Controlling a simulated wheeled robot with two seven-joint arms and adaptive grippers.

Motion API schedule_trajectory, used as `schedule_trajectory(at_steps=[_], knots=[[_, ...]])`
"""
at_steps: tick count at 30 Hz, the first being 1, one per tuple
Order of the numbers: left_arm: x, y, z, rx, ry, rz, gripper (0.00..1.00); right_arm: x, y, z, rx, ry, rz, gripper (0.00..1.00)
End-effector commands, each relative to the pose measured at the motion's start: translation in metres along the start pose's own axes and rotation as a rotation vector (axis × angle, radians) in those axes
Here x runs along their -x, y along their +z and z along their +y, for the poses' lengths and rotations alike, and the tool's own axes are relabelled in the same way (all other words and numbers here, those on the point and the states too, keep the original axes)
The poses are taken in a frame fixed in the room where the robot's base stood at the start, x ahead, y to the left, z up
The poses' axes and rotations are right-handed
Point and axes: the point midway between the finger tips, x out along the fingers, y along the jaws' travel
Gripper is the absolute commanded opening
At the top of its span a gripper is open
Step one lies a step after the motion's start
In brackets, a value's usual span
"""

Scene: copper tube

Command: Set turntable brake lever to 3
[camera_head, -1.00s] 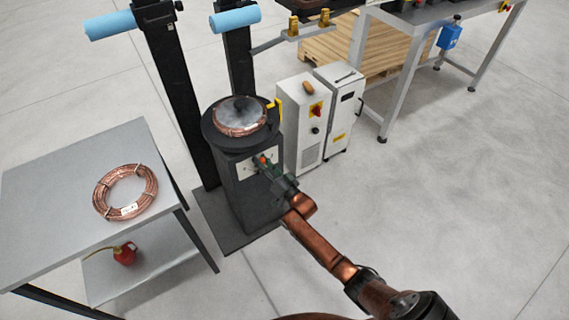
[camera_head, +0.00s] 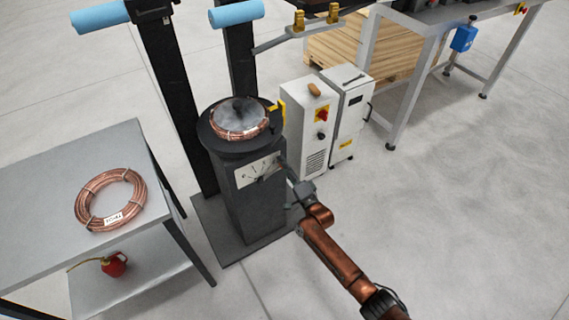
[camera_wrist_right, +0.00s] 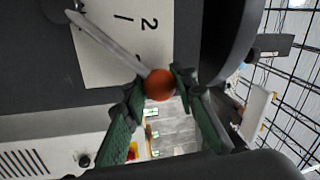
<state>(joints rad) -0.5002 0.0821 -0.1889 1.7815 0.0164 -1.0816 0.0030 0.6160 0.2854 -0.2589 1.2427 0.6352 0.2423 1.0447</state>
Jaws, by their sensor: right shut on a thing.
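The turntable (camera_head: 232,146) tops a dark pedestal (camera_head: 258,215) and carries a copper coil. A pale dial plate (camera_head: 251,171) is on the pedestal's front. In the right wrist view, the brake lever (camera_wrist_right: 112,44) is a thin metal rod crossing the plate, ending in an orange-red knob (camera_wrist_right: 160,85). A "2" and a tick mark show on the plate beside the rod; the number at the lever's tip cannot be read. My right gripper (camera_wrist_right: 157,93) is shut on the knob, its green fingers on either side. My left gripper is not in view.
A grey table (camera_head: 40,210) at left holds a copper coil (camera_head: 110,200), with a red oil can (camera_head: 114,264) on its lower shelf. White cabinets (camera_head: 308,130) stand behind and right of the pedestal. The floor at right is clear.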

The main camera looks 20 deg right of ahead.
Motion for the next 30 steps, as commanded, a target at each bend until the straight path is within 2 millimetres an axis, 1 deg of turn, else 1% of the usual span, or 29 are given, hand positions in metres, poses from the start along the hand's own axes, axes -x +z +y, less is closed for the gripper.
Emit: schedule_trajectory(at_steps=[3, 9, 21, 22, 29, 30], knots=[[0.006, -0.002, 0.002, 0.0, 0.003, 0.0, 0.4, -0.001, -0.003, 0.002, -0.035, -0.002, 0.007, 0.0], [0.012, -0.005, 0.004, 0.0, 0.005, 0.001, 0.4, -0.001, -0.006, 0.004, -0.065, -0.002, 0.013, 0.0], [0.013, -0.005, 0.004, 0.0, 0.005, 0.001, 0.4, 0.0, -0.008, 0.005, -0.068, 0.0, 0.017, 0.0], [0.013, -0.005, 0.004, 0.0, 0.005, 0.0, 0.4, 0.0, -0.008, 0.005, -0.067, 0.0, 0.017, 0.26], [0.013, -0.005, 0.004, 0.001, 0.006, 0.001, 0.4, 0.0, -0.006, 0.006, -0.067, 0.001, 0.014, 0.42], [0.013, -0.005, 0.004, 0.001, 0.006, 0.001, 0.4, 0.0, -0.005, 0.006, -0.068, 0.001, 0.014, 0.43]])
